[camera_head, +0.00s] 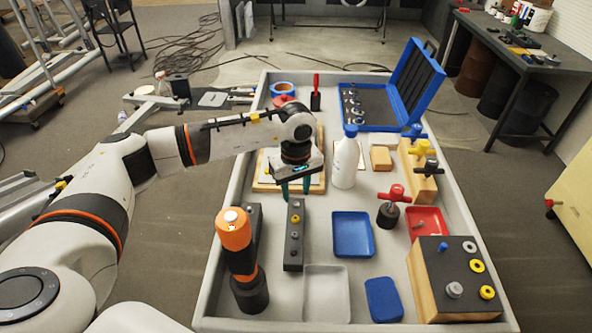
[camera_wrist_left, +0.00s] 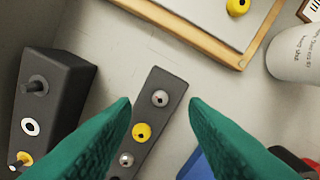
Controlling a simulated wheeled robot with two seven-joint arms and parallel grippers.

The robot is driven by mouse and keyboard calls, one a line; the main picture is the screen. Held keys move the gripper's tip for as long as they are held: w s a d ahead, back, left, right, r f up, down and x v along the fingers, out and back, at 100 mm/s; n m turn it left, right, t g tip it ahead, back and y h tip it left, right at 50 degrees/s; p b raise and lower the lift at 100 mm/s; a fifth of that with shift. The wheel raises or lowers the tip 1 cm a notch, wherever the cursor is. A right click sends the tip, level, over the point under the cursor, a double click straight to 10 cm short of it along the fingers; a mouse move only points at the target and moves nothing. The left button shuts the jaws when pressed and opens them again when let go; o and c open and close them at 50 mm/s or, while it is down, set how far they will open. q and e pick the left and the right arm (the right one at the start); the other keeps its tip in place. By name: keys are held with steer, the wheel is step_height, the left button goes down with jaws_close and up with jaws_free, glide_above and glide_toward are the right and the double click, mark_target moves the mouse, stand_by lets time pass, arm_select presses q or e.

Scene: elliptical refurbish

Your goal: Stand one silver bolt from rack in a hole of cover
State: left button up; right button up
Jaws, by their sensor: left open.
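The dark rack (camera_head: 293,258) stands in the grey tray, and it also shows in the wrist view (camera_wrist_left: 172,82). In it are a silver bolt (camera_wrist_left: 160,97), a yellow bolt (camera_wrist_left: 141,132) and another silver bolt (camera_wrist_left: 127,160). My left gripper (camera_head: 296,194) is above the rack's far end. Its green fingers are open and empty, one to each side of the rack in the wrist view (camera_wrist_left: 160,104). A pale plate on a wooden board (camera_head: 262,186), seemingly the cover, lies beyond the rack, partly hidden by my arm. A yellow bolt (camera_wrist_left: 238,6) stands on it. Its holes are not clear.
An orange-and-black upright object (camera_head: 236,240) stands left of the rack beside a dark block (camera_wrist_left: 70,78). A white bottle (camera_head: 344,165) stands right of the gripper. A blue tray (camera_head: 352,251) lies right of the rack. An open blue case (camera_head: 378,126) is at the back.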

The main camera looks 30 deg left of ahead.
mark_target(296, 207)
arm_select(q)
steer(key=shift+f, duration=1.5)
jaws_close()
